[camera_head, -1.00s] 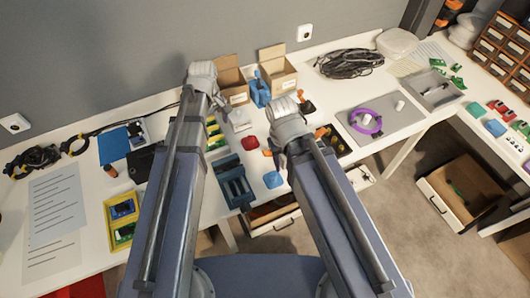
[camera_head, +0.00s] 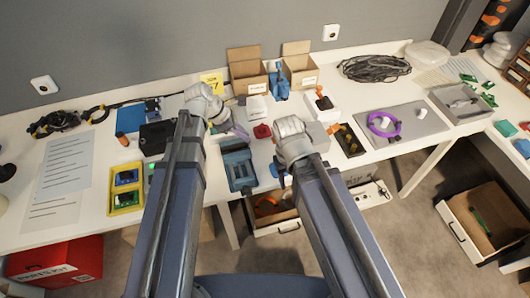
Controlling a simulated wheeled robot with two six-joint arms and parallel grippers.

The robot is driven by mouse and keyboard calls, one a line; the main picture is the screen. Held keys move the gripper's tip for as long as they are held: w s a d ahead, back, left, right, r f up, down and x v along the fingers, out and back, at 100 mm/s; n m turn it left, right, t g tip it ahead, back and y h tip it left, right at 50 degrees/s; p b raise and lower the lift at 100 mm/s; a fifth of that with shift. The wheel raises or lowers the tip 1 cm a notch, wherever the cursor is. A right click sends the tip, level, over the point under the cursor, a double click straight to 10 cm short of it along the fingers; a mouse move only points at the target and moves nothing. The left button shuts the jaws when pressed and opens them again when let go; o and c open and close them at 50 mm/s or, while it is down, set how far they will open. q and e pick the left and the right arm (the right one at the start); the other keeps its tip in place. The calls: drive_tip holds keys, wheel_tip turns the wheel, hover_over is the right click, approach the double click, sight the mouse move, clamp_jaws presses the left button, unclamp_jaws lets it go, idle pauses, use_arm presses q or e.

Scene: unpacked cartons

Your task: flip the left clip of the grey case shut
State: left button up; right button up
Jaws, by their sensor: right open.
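A plain grey box (camera_head: 317,136) sits on the table just behind and right of my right wrist. It may be the grey case, but my arm covers part of it and I cannot make out its clips. My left gripper (camera_head: 238,131) is over the table, left of the grey box and above the blue-grey holder; its fingers are too small to tell open or shut. My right gripper (camera_head: 281,172) is open, low beside the front left of the grey box. I cannot tell whether it touches anything.
A blue-grey holder (camera_head: 238,168) stands between my arms, with a red block (camera_head: 262,131) behind it. A black tray (camera_head: 348,140) is right of the grey box. Cardboard boxes (camera_head: 247,80) stand at the back. An open grey tray (camera_head: 461,114) is far right.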

use_arm(q)
drive_tip(key=shift+s+d+n, duration=0.1)
drive_tip(key=shift+s+n, duration=0.05)
drive_tip(key=shift+n, duration=0.25)
clamp_jaws()
drive_tip(key=b+x, duration=0.9)
drive_tip(key=x, duration=0.1)
drive_tip(key=shift+f, duration=0.15)
drive_tip(key=r+p, duration=0.1)
drive_tip(key=d+r+p, duration=0.1)
drive_tip(key=shift+w+d+r+p, duration=0.3)
drive_tip(key=shift+w, duration=0.05)
drive_tip(key=shift+w+d+r+p, duration=0.15)
drive_tip(key=shift+d+r+p, duration=0.25)
drive_tip(key=shift+d+p, duration=0.05)
